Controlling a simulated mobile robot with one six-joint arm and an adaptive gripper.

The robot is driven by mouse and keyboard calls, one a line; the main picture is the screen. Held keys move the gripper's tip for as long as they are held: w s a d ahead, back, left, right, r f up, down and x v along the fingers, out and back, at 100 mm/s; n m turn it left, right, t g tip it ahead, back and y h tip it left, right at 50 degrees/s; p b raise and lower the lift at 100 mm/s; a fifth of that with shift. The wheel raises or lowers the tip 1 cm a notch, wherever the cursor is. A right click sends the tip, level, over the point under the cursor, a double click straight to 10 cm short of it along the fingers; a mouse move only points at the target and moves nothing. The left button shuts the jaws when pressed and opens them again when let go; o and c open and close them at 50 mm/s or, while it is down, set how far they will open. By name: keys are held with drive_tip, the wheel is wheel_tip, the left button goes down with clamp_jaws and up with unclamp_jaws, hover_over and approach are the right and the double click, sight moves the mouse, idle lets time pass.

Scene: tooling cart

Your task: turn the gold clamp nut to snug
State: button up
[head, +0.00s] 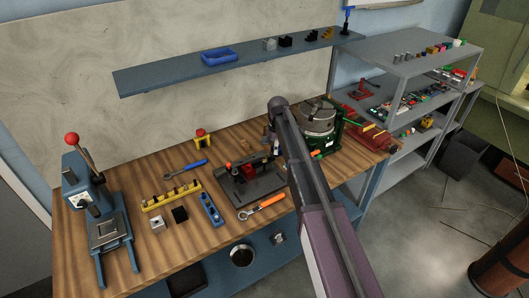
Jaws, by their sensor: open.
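A dark fixture plate (264,192) lies on the wooden bench, left of my arm. It bears a red block (276,172) and dark clamp parts. The gold clamp nut cannot be made out for certain at this size; it may be too small to see or hidden. My arm rises from the bottom right across the bench, and its upper joint stands above the bench's back part. My gripper cannot be seen; the arm hides what lies behind it.
On the wooden bench (140,235) lie an orange-handled wrench (262,207), a blue wrench (185,168), a yellow rack (171,197) and a blue block (210,210). A press (85,205) stands left, a green-based rotary chuck (318,118) right. A blue-grey shelf (165,79) overhangs behind.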

sight(264, 157)
drive_tip(key=w+a+r+n+p, duration=0.1)
drive_tip(key=w+a+r+n, duration=0.1)
drive_tip(key=w+a+n, duration=0.2)
drive_tip(key=shift+w+a+r, duration=0.15)
drive_tip(key=shift+w+a, duration=0.45)
drive_tip(key=shift+w, duration=0.55)
wheel_tip(264, 157, down, 14)
drive_tip(key=b, duration=1.3)
drive_tip(key=shift+r, duration=0.1)
clamp_jaws()
